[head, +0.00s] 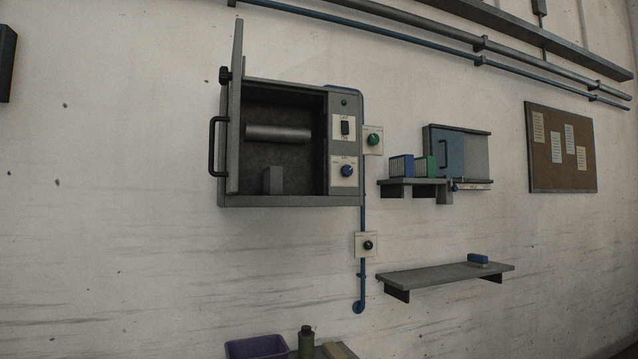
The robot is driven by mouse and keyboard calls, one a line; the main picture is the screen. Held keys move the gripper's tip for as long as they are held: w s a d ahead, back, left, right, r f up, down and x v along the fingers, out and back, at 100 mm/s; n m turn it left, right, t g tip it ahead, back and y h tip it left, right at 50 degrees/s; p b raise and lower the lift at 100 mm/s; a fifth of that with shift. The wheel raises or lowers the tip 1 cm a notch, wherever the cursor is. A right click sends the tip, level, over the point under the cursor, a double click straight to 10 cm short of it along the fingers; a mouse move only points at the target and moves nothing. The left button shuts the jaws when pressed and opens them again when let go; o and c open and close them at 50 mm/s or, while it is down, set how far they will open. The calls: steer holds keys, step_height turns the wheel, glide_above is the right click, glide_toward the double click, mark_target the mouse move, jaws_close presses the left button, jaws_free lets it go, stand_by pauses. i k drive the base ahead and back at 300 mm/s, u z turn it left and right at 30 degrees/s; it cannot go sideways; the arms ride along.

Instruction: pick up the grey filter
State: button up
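A small grey upright block (273,180) stands on the floor of the open wall cabinet (290,201), toward its left side. It is the only loose grey piece that I can make out, but I cannot tell for sure that it is the grey filter. Behind and above it a grey horizontal cylinder (278,133) spans the inside. On a small wall shelf (415,184) to the right stand a blue ribbed block (402,166) and a green one (424,165), side by side. My gripper is not in view.
The cabinet door (235,110) stands swung open at the left, with a black handle (213,147). A blue-doored box (450,152) hangs behind the small shelf. A lower shelf (440,275) holds a blue block (478,259). A purple bin (257,347) and green bottle (306,341) are below.

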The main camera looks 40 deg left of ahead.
mark_target(272, 175)
steer(key=u, duration=0.1)
steer(key=i, duration=1.05)
steer(key=u, duration=0.55)
steer(key=i, duration=0.85)
steer(key=u, duration=1.45)
steer(key=i, duration=0.75)
steer(key=u, duration=0.8)
